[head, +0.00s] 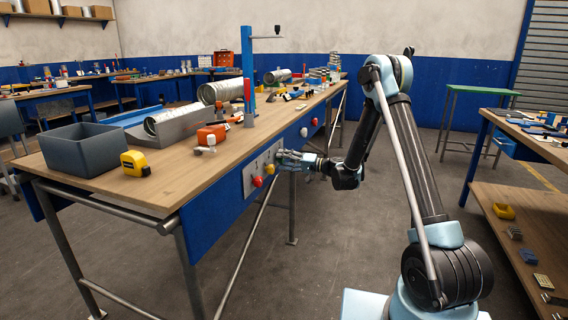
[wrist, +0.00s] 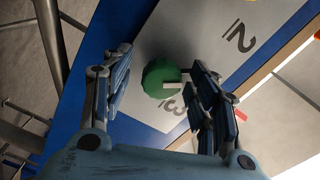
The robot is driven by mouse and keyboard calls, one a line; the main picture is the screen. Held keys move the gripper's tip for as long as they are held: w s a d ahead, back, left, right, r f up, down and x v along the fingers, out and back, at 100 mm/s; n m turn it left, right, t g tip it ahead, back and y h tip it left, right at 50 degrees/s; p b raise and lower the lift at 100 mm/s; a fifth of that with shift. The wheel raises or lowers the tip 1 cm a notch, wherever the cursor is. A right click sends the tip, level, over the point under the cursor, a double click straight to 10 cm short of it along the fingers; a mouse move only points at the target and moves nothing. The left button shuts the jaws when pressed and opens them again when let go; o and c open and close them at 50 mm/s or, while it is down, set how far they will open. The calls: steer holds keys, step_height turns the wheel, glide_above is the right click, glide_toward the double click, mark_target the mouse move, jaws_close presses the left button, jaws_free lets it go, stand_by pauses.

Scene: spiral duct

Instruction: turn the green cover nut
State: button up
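The green cover nut (wrist: 158,76) shows in the wrist view on a light grey panel (wrist: 213,40), near printed numbers 2 and 3. It is round with a ridged edge and a pale mark on its face. My gripper (wrist: 161,72) is open, with one finger on each side of the nut and visible gaps between. I cannot tell whether the fingertips are level with the nut in depth. In the head view my gripper (head: 283,155) is at the panel (head: 248,184) on the workbench's blue front. The nut is not discernible there.
The workbench (head: 185,176) carries a grey bin (head: 84,150), a yellow tape measure (head: 135,163) and metal ducts. The floor right of the bench is open.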

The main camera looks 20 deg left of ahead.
steer(key=d, duration=1.2)
steer(key=shift+s, duration=0.4)
